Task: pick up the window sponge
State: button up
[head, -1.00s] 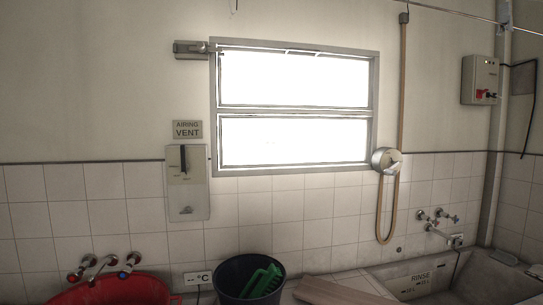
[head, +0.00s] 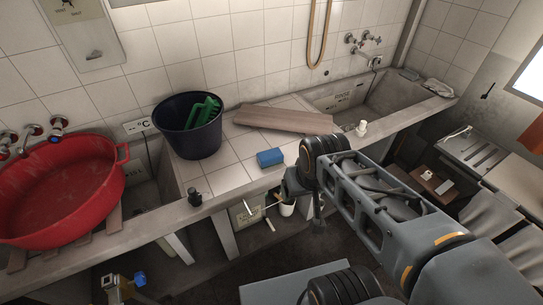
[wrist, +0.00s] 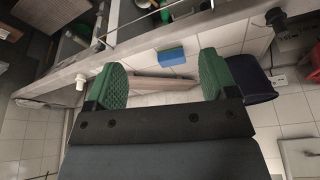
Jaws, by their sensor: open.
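The window sponge (head: 270,157) is a small blue block lying on the tiled ledge near its front edge, between the two basins. It also shows in the wrist view (wrist: 171,57), lying between the two finger lines but beyond the fingertips. My gripper (wrist: 162,76) is open and empty, its two green ribbed pads wide apart. In the head view my gripper (head: 291,186) is near the ledge's front edge, just right of and nearer than the sponge, seen mostly from behind. The gap to the sponge is hard to judge.
A dark bucket (head: 189,137) with a green item stands left of the sponge. A wooden board (head: 283,119) lies behind it. A small white bottle (head: 361,128) stands to the right, a dark one (head: 195,198) to the left. A red tub (head: 62,190) sits far left.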

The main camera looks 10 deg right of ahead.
aim_at(274, 157)
jog(key=z, duration=1.15)
jog(key=i, duration=0.65)
jog(key=u, duration=2.5)
